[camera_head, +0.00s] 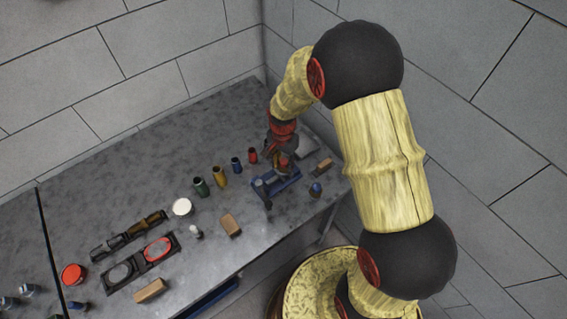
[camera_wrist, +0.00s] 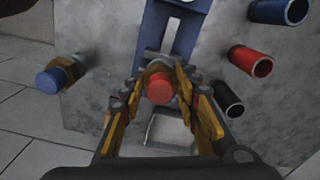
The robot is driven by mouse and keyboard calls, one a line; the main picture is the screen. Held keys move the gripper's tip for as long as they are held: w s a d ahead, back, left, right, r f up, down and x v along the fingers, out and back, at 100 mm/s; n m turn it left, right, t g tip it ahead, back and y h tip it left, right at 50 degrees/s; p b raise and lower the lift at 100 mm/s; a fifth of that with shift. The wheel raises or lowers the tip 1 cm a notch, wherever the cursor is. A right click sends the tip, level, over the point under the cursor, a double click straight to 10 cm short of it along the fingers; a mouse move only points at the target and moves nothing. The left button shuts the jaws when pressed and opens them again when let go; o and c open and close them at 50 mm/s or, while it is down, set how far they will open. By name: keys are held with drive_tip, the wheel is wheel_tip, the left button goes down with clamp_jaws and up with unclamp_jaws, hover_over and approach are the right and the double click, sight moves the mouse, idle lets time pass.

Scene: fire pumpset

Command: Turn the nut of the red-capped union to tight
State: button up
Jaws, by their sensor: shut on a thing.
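The red-capped union (camera_wrist: 159,88) is in the middle of the wrist view, at the near end of a blue fixture (camera_wrist: 181,38). My gripper (camera_wrist: 161,100) has one finger on each side of it and is shut on its nut, which the fingers largely hide. In the head view my gripper (camera_head: 283,158) is over the blue fixture (camera_head: 272,188) near the back right of the bench, and the union is hidden there.
Red (camera_wrist: 251,61), blue (camera_wrist: 278,11) and black (camera_wrist: 228,99) open cylinders stand close to the right of my gripper. In the head view, green (camera_head: 201,187) and yellow (camera_head: 219,176) ones stand left of the fixture. The wall is close behind.

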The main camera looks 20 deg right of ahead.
drive_tip(key=shift+m, duration=0.9)
drive_tip(key=o, duration=1.2)
drive_tip(key=shift+c, duration=0.2)
drive_tip(key=shift+r, duration=0.1)
wheel_tip(320, 180, up, 12)
drive_tip(key=shift+a, duration=0.1)
